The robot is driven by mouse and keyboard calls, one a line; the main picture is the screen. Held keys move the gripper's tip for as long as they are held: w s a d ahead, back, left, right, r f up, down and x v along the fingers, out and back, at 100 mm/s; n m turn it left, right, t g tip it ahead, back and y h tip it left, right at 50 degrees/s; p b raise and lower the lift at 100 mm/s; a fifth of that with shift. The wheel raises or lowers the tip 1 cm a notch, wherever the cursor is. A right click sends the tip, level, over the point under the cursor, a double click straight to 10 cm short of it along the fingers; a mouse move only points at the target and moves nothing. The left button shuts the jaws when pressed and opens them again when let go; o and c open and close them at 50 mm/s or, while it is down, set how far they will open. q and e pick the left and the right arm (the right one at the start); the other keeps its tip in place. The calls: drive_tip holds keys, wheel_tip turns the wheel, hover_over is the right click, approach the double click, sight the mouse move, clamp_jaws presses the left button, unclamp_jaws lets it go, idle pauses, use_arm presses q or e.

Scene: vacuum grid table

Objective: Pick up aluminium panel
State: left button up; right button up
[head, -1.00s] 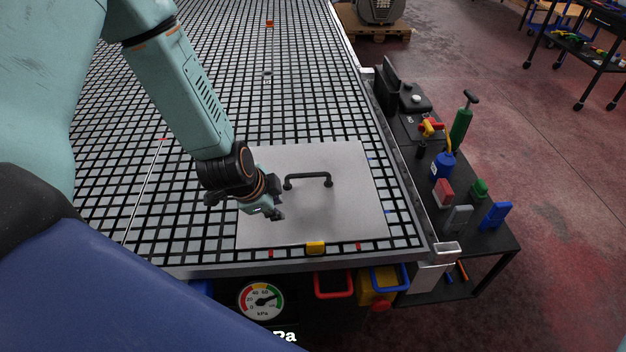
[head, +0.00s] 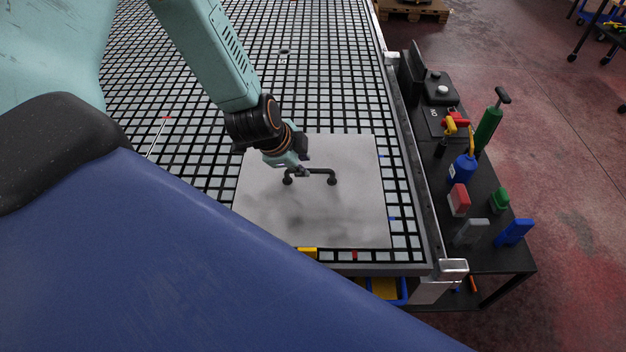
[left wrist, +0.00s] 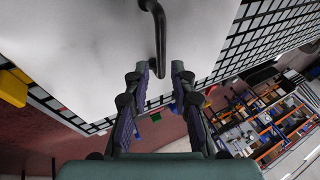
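The aluminium panel (head: 350,215) is a flat grey square lying on the grid table near its front right corner. A black bar handle (head: 320,171) stands up from it. The panel (left wrist: 80,45) fills the upper left there. My right gripper is not in view.
The black grid table (head: 330,60) stretches away behind the panel. A yellow block (head: 307,251) and a red one (head: 354,255) sit along its front edge. A black side table (head: 480,245) on the right holds bottles and coloured blocks. My blue body hides the lower left.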

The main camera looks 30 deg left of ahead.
sight(310, 170)
use_arm(q)
drive_tip(key=shift+a+f, duration=0.1)
drive_tip(key=shift+f, duration=0.45)
drive_tip(key=shift+w+f+b, duration=0.1)
drive_tip(key=shift+f+b, duration=0.2)
drive_tip(key=shift+b, duration=0.1)
drive_tip(key=b+x, duration=0.1)
drive_tip(key=x, duration=0.1)
drive_tip(key=b+x, duration=0.1)
drive_tip(key=x, duration=0.1)
drive_tip(key=shift+w+f, duration=0.2)
drive_tip(key=shift+w, duration=0.3)
drive_tip(key=shift+f+b, duration=0.15)
drive_tip(key=shift+b, duration=0.2)
drive_tip(key=shift+s, duration=0.1)
drive_tip(key=shift+c, duration=0.2)
drive_tip(key=shift+w+f, duration=0.1)
drive_tip(key=shift+w, duration=0.2)
drive_tip(key=c, duration=0.3)
drive_tip(key=shift+c, duration=0.7)
drive_tip(key=shift+s, duration=0.15)
clamp_jaws()
